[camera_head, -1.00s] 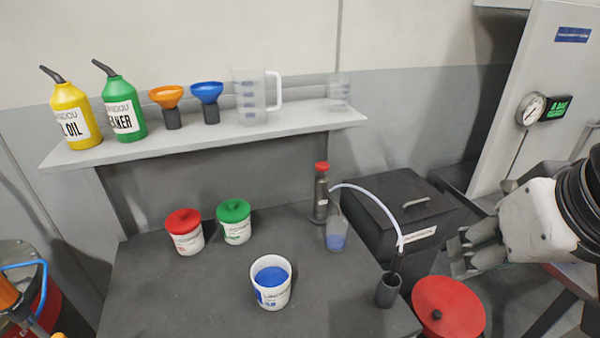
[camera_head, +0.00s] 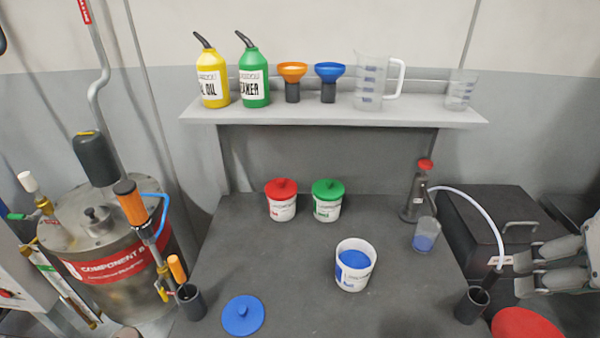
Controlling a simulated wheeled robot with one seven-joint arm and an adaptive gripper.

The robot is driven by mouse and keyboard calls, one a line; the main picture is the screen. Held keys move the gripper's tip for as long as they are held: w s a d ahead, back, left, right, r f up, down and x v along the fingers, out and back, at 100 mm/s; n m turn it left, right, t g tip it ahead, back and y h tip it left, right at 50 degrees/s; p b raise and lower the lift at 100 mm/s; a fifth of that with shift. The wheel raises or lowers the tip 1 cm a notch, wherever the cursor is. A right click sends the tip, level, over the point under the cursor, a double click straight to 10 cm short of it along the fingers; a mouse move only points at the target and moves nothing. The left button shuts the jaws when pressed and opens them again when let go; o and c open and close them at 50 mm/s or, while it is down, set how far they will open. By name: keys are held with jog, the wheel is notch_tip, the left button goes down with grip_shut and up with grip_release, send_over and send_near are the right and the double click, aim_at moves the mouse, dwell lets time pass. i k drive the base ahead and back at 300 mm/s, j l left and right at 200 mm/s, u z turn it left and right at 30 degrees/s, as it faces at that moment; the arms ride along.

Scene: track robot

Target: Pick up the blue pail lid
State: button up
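The blue pail lid (camera_head: 243,315) lies flat on the dark table near its front left. It is a round blue disc with a small knob on top. The open pail (camera_head: 355,266) stands right of it, white with blue contents. My gripper (camera_head: 522,273) is at the right edge of the head view, beyond the table's right side and far from the lid. Its grey fingers point left, one above the other, with a gap between them and nothing seen in it.
Pails with red (camera_head: 281,198) and green (camera_head: 328,199) lids stand behind. A dark cup (camera_head: 190,302) stands just left of the lid, beside a large drum (camera_head: 103,245). A beaker (camera_head: 426,235), hand pump (camera_head: 417,192) and another dark cup (camera_head: 471,306) occupy the right side.

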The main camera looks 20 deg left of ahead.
aim_at(242, 315)
jog(key=u, duration=1.35)
